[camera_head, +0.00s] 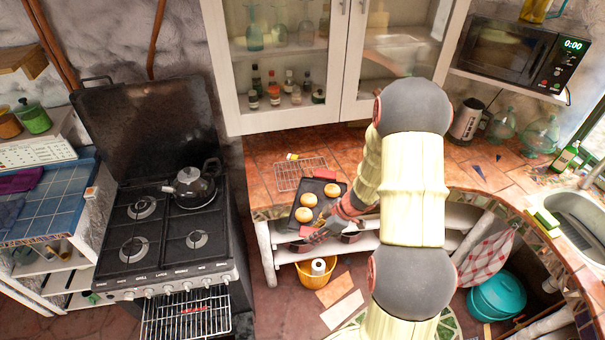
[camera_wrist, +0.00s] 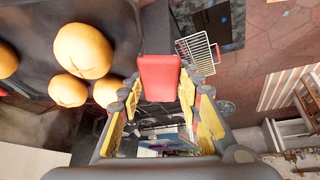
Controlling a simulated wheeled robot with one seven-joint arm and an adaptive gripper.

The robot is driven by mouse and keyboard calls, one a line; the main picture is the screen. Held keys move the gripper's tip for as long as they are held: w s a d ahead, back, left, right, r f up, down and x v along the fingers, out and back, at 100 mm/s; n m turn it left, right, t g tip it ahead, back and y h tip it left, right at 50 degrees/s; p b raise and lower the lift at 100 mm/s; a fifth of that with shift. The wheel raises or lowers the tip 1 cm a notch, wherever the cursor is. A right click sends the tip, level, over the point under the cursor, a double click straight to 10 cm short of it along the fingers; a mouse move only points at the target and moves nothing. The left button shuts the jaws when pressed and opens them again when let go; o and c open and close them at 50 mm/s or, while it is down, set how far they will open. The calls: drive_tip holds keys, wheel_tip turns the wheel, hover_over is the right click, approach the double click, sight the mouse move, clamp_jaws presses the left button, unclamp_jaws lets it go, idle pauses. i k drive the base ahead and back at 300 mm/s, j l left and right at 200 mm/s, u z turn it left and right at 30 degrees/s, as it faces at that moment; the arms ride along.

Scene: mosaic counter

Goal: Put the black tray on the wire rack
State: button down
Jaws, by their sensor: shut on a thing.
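The black tray (camera_head: 326,190) has red handles and carries several round buns. It is at the counter's front edge, left of my arm; its dark surface and buns also show in the wrist view (camera_wrist: 120,22). The wire rack (camera_head: 287,178) lies on the tiled counter just behind and left of the tray. The tray overlaps the rack's near right part in the picture; I cannot tell whether they touch. My gripper (camera_head: 318,236) is at the tray's near side. In the wrist view its yellow-padded fingers (camera_wrist: 160,95) are shut on a red handle (camera_wrist: 159,72).
A black stove (camera_head: 160,240) with a kettle (camera_head: 193,185) and pulled-out oven rack stands to the left. A glass-fronted cabinet (camera_head: 290,60) hangs above the counter. A small yellow-and-white item (camera_head: 293,156) lies behind the rack. A yellow bucket (camera_head: 315,275) stands below.

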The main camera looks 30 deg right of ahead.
sight(302, 173)
drive_tip(key=i+l, duration=0.2)
drive_tip(key=i, duration=0.3)
drive_tip(key=i+l, duration=0.25)
drive_tip(key=i, duration=0.2)
